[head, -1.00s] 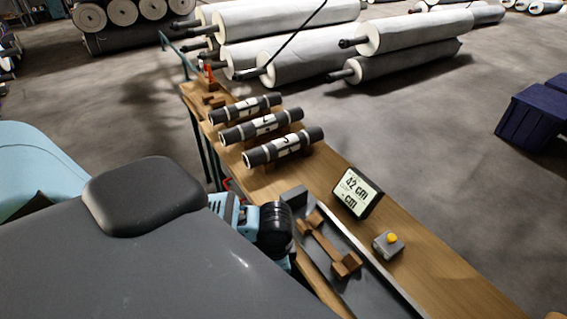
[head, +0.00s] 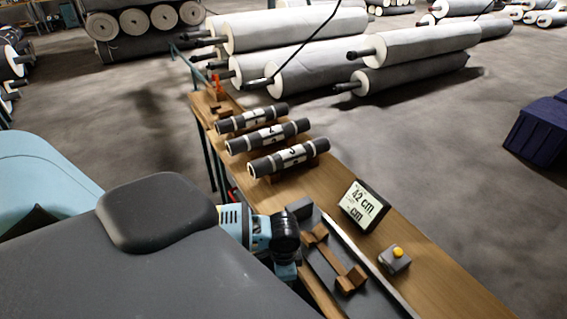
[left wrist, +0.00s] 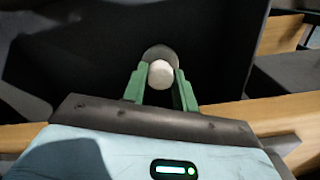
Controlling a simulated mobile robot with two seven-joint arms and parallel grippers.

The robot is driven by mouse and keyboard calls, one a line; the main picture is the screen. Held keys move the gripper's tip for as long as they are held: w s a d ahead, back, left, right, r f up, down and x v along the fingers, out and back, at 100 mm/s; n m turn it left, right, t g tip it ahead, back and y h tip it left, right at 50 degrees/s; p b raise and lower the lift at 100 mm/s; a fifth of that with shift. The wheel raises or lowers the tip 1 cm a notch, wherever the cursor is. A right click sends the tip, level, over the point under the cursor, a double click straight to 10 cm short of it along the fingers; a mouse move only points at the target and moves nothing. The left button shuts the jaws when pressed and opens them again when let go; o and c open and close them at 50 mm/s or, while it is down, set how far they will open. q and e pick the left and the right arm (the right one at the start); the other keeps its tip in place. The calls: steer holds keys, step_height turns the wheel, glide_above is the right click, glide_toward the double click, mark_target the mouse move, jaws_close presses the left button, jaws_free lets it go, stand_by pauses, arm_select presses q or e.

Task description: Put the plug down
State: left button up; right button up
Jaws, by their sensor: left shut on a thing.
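The plug (left wrist: 161,74) shows in the left wrist view as a pale round end with a darker grey rim behind it. My left gripper (left wrist: 161,88) has its two green fingers closed on either side of it and holds it. Dark surfaces lie behind the plug, and I cannot tell whether it touches anything. In the head view only my left wrist and forearm show beside the bench; the fingers and plug are hidden there. My right gripper is in neither view.
A wooden bench (head: 455,291) carries several dark rolls (head: 268,136) with white labels, a display (head: 364,206) reading 42 cm, a grey box with a yellow button (head: 396,259) and a brown wooden cradle (head: 335,258) in a dark tray. Large pale rolls (head: 300,30) lie on the floor behind.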

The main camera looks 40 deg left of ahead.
arm_select(q)
steer(key=o, duration=0.5)
steer(key=shift+f, duration=0.1)
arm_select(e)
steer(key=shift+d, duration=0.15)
